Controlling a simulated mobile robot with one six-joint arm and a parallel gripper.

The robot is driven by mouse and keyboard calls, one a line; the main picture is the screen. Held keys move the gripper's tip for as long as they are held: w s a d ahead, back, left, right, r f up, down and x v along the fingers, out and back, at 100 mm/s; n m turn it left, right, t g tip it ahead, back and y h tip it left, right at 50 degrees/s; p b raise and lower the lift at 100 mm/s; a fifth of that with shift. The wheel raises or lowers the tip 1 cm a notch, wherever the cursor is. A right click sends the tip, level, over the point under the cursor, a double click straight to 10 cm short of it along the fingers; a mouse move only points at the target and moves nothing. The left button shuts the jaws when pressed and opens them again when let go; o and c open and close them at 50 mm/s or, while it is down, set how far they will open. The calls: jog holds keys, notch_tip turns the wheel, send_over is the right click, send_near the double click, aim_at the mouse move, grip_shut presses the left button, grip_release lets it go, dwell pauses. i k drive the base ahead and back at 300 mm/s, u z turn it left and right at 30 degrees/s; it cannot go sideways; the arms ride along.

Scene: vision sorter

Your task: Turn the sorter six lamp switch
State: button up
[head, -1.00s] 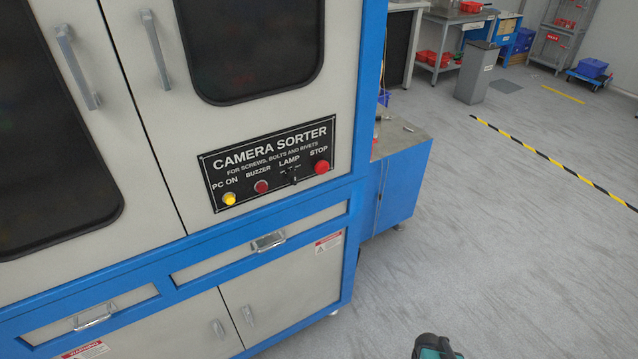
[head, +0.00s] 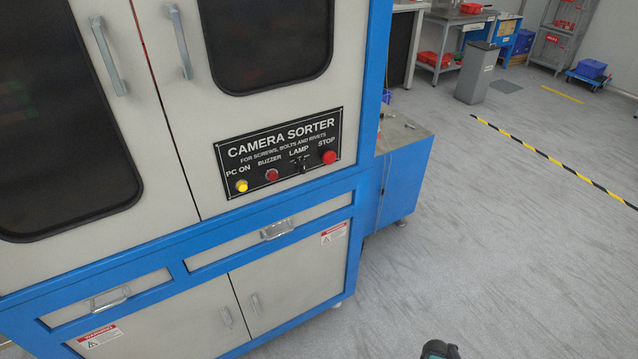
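The black control panel (head: 282,150) is on the front of the blue and grey camera sorter (head: 215,130). The lamp switch (head: 304,166) is a small black knob under the word LAMP. It sits between the red buzzer button (head: 271,175) and the red stop button (head: 329,157). A yellow PC ON button (head: 241,186) is at the panel's left end. The switch is too small to read its exact setting. A dark and teal piece of my arm shows at the bottom edge, well apart from the panel. My gripper's fingers are not visible.
The sorter has door handles (head: 180,42) above the panel and a drawer handle (head: 277,230) below it. A blue side cabinet (head: 402,180) stands behind the sorter's right edge. The grey floor (head: 500,250) to the right is clear. Workbenches and a grey bin (head: 477,72) are farther back.

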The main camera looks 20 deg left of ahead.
aim_at(301, 166)
jog(key=z, duration=0.15)
jog(key=k, duration=1.3)
jog(key=u, duration=1.8)
jog(key=i, duration=1)
jog(key=u, duration=0.1)
